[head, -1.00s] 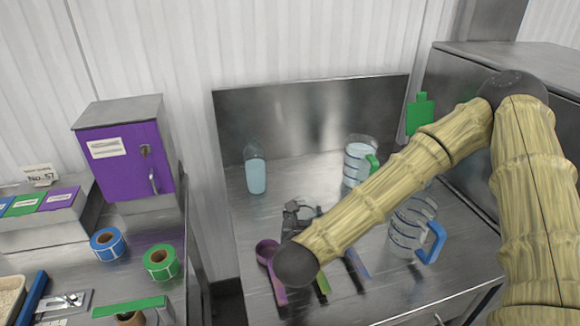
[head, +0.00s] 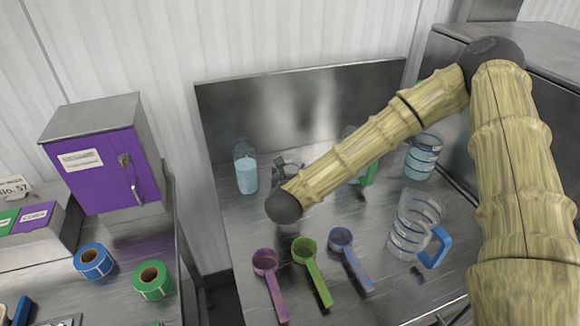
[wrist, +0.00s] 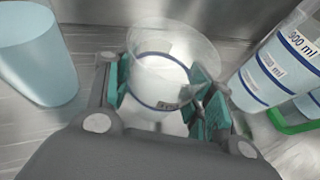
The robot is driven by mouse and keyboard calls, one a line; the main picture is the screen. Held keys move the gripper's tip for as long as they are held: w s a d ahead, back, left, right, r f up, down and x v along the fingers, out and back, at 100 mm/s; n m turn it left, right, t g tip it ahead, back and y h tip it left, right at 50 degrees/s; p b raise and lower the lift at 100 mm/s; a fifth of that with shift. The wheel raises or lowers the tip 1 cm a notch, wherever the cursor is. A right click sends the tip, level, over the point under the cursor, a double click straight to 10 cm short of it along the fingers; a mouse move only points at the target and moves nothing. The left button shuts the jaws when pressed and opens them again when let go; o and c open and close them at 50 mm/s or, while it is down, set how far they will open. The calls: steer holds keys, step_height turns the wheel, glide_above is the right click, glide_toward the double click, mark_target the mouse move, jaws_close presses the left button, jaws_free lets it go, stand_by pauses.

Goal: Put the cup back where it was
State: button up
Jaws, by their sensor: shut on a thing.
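My gripper (wrist: 165,95) is shut on a clear cup (wrist: 160,80) with a dark blue line around it. One finger is on each side of its wall. The cup looks upright or slightly tilted, and I cannot tell whether its base touches the steel table. In the head view, my gripper (head: 288,169) is at the back of the table, partly covered by my forearm, and the cup cannot be made out. A container of pale blue liquid (head: 247,174) stands close to its left; it also shows in the wrist view (wrist: 35,55).
A green-handled measuring jug (head: 370,172) stands right of my gripper, also in the wrist view (wrist: 275,70). A striped container (head: 422,160) and a blue-handled jug (head: 405,232) stand further right. Purple (head: 266,262), green (head: 305,248) and blue (head: 342,240) scoops lie in front. A steel backsplash (head: 300,110) rises behind.

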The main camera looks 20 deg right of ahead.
mark_target(290, 166)
steer(key=w, duration=0.1)
steer(key=w+d+p, duration=0.1)
steer(key=w, duration=0.3)
steer(key=shift+d+f+p, duration=0.15)
steer(key=shift+d+p, duration=0.15)
steer(key=shift+d, duration=0.05)
steer(key=shift+w+f, duration=0.2)
step_height(290, 166, down, 3)
steer(key=shift+r+p, duration=0.1)
steer(key=shift+p, duration=0.95)
steer(key=shift+f, duration=0.25)
steer(key=shift+f+b, duration=0.2)
steer(key=shift+b, duration=0.15)
steer(key=o, duration=1.1)
steer(key=shift+r, duration=0.1)
